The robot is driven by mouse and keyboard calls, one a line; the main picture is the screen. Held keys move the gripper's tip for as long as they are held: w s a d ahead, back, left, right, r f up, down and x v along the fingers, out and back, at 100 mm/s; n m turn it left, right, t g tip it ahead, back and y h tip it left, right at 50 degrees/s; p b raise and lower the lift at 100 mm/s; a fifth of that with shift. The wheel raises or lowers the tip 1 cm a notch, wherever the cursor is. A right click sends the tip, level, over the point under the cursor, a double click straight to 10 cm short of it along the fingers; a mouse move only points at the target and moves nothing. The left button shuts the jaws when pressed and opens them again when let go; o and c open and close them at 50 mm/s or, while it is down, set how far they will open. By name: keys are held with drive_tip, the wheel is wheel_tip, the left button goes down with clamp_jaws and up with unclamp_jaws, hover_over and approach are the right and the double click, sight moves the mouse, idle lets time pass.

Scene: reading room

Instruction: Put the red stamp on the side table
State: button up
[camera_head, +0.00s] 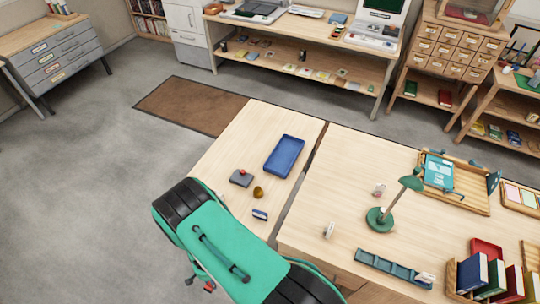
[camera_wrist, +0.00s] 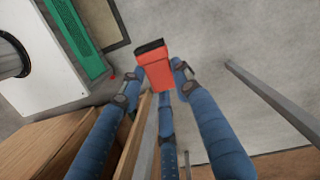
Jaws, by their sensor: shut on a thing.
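In the wrist view my gripper (camera_wrist: 157,78) has its blue fingers closed around the red stamp (camera_wrist: 156,65), a red block with a black end. The stamp is held above the floor, beside wooden furniture edges. In the head view my green and black arm covers the lower middle, and I cannot make out the gripper or stamp clearly there. A light wood table (camera_head: 215,155), which may be the side table, stands left of the larger desk (camera_head: 350,160).
The light wood table bears a blue tray (camera_head: 284,156), a grey item with a red knob (camera_head: 241,178), a brown round item (camera_head: 258,192) and a small blue-white block (camera_head: 260,215). A green lamp (camera_head: 380,217) stands on the desk. The floor at left is clear.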

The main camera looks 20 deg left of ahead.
drive_tip(key=w+a+r+n+b, duration=0.1)
drive_tip(key=w+a+r, duration=0.5)
drive_tip(key=r, duration=0.2)
drive_tip(key=w+a+r+n, duration=0.2)
drive_tip(key=w+a+r, duration=0.3)
drive_tip(key=r, duration=0.3)
drive_tip(key=w+a+r+n+b, duration=0.1)
drive_tip(key=w+a+r, duration=0.5)
drive_tip(key=r, duration=0.2)
drive_tip(key=w+r+b, duration=0.1)
drive_tip(key=w+r, duration=1.1)
drive_tip(key=r, duration=0.2)
drive_tip(key=w+d+f+m+b, duration=0.2)
drive_tip(key=w+d, duration=1.2)
drive_tip(key=d, duration=0.4)
drive_tip(key=w+d+f+m+b, duration=0.1)
drive_tip(key=w+d+m+b, duration=0.1)
drive_tip(key=w+d, duration=1.35)
drive_tip(key=w+d+m+b, duration=0.1)
drive_tip(key=d+m+b, duration=0.2)
drive_tip(key=d, duration=4.1)
drive_tip(key=shift+w+d+f+m+y, duration=0.2)
drive_tip(key=shift+f+m+y, duration=0.15)
drive_tip(key=shift+m, duration=0.45)
drive_tip(key=shift+a, duration=0.1)
